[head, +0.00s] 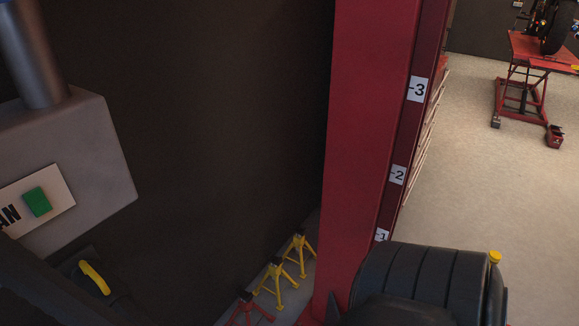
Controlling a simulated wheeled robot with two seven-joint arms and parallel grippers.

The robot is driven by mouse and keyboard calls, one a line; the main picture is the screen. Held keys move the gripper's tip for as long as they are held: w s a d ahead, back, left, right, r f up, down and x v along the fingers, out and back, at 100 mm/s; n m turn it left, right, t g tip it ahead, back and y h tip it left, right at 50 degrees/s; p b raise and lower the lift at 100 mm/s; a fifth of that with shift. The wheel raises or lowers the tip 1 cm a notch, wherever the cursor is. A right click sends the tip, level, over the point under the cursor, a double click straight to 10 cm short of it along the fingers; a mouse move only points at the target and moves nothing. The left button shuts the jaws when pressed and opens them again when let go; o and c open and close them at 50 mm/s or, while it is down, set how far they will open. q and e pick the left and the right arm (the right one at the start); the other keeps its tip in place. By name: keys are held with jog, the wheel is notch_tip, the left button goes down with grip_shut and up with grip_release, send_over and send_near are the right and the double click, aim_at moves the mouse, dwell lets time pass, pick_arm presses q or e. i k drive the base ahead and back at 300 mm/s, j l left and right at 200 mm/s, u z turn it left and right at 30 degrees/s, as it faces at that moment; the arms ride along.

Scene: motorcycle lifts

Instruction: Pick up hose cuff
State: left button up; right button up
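I cannot pick out the hose cuff for certain. A large black ribbed cylinder (425,280) with a small yellow knob (494,257) stands at the bottom right, cut off by the lower edge. I cannot tell whether it belongs to the hose. A dark shape with a curved yellow piece (95,278) is at the bottom left, also cut off and too dark to make out. Neither of my grippers shows in the head view.
A red post (365,140) with number labels stands in the middle. A grey box (85,170) with a green button and a pipe is at left. Axle stands (275,282) stand by the dark wall. A red lift (525,90) is far right; pale floor between is clear.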

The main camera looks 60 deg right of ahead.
aim_at(95, 276)
jog(key=z, duration=0.55)
jog(key=j+z, duration=0.15)
jog(key=z, duration=1.55)
jog(key=k+z, duration=0.1)
jog(key=z, duration=1.05)
jog(key=k+z, duration=0.1)
jog(key=z, duration=1)
jog(key=u, duration=0.5)
jog(key=l+u, duration=0.15)
jog(key=u, duration=0.3)
jog(key=l+u, duration=0.15)
jog(key=u, duration=0.35)
jog(key=l+u, duration=0.1)
jog(key=u, duration=0.35)
jog(key=l+u, duration=0.1)
jog(key=u, duration=0.4)
jog(key=l+u, duration=0.1)
jog(key=u, duration=0.35)
